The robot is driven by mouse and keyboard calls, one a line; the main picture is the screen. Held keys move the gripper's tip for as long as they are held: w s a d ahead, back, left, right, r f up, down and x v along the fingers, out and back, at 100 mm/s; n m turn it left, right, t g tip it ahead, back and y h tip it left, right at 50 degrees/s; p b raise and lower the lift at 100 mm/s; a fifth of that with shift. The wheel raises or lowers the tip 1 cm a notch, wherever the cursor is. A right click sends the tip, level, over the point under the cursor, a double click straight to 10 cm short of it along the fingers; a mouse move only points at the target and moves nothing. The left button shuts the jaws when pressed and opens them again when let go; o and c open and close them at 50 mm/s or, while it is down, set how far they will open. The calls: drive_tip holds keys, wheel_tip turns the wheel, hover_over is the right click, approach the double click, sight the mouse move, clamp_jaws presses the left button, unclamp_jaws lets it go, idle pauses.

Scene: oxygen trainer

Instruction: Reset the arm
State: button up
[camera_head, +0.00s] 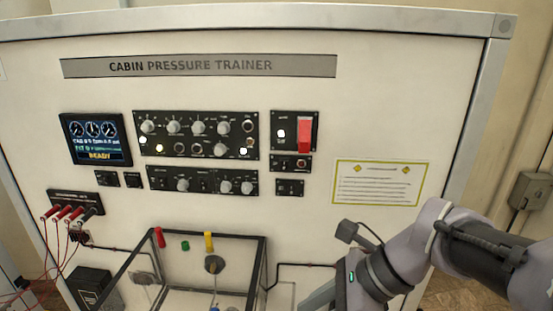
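My arm comes in from the right edge of the head view and bends down toward the bottom, in front of the lower right of the trainer panel (300,225). My gripper is below the picture's bottom edge or hidden, so its fingers do not show. A small dark camera-like part sits on the wrist side of my arm. The arm stands apart from the knobs and switches in the picture.
A clear box with a dark frame (205,235) stands at bottom centre. Red plugs with leads (65,213) are at left. The display (95,138) reads READY. A red switch cover (304,134) is right of the knob panels (196,135). A notice (378,183) hangs at right.

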drive_tip(key=s+d+f+n+t+h+b, duration=0.1)
drive_tip(key=s+d+f+n+h+b, duration=0.1)
drive_tip(key=f+n+b, duration=0.3)
drive_tip(key=s+d+f+n+t+h+b, duration=0.1)
drive_tip(key=f+n+b, duration=0.4)
drive_tip(key=f+b, duration=0.5)
drive_tip(key=s+d+f+n+t+h+b, duration=0.2)
drive_tip(key=s+f+n+b, duration=0.2)
drive_tip(key=f+n+b, duration=0.2)
wheel_tip(320, 180, down, 4)
drive_tip(key=shift+d+f+t+h+b, duration=0.2)
drive_tip(key=shift+d+t+h+b, duration=0.15)
drive_tip(key=shift+b, duration=0.9)
